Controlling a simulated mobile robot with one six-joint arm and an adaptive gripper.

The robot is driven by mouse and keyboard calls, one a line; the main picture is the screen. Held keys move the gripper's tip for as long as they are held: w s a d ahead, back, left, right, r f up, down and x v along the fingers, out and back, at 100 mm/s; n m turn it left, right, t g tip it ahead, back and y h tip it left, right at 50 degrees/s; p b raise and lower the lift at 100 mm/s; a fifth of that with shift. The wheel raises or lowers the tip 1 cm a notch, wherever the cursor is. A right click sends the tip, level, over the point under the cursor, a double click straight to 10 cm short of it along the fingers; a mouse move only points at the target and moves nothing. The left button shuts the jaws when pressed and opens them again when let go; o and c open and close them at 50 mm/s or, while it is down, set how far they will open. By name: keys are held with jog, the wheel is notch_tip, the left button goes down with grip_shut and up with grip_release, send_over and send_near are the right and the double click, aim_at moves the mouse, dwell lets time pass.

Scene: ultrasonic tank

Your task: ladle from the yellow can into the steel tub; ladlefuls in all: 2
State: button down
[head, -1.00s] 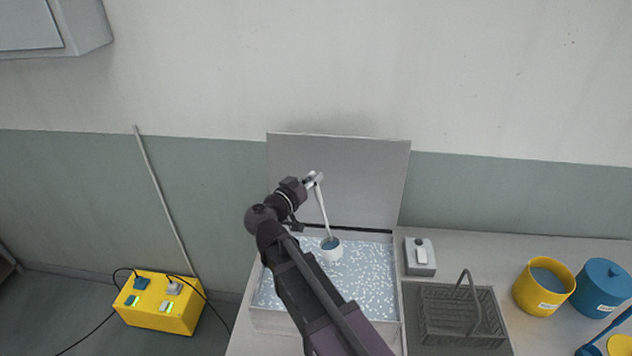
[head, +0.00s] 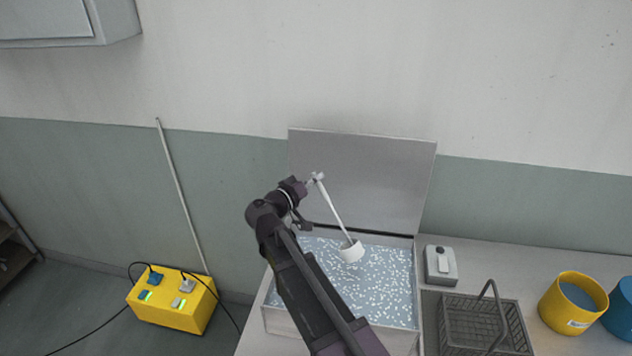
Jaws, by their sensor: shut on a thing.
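My gripper (head: 314,181) is shut on the top of a white ladle's handle. The ladle (head: 332,212) slants down to the right, and its white cup (head: 351,251) is over the steel tub (head: 290,321), inside its rim outline. The cup is tilted; I cannot tell whether liquid is left in it. The tub holds speckled blue-grey liquid, and its lid stands open behind it. The yellow can (head: 567,312) stands at the far right with blue liquid inside, away from my gripper.
A dark wire basket (head: 483,325) with a raised handle sits between tub and can. A grey box with a switch (head: 440,264) is right of the tub. A blue can (head: 622,312) is cut by the right edge. A yellow power box (head: 172,307) with cables stands at left.

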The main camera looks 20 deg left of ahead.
jog(key=a+f+n+b, duration=0.2)
jog(key=f+n+b, duration=0.1)
jog(key=f+b, duration=0.1)
jog(key=w+a+f+n+b, duration=0.1)
jog(key=a+f+n+b, duration=0.1)
jog(key=f+b, duration=0.3)
jog(key=a+f+n+b, duration=0.1)
jog(key=f+n+b, duration=0.3)
jog(key=f+b, duration=0.1)
jog(key=shift+w+a+f, duration=0.15)
jog(key=shift+w+a, duration=0.25)
jog(key=shift+s+d+f+n+b, duration=0.15)
jog(key=shift+f+n+b, duration=0.55)
jog(key=shift+f+b, duration=0.45)
jog(key=shift+w+d+f+n+b, duration=0.15)
jog(key=shift+f+n+b, duration=0.55)
jog(key=shift+f+b, duration=0.45)
jog(key=shift+s, duration=0.1)
jog(key=shift+r, duration=0.1)
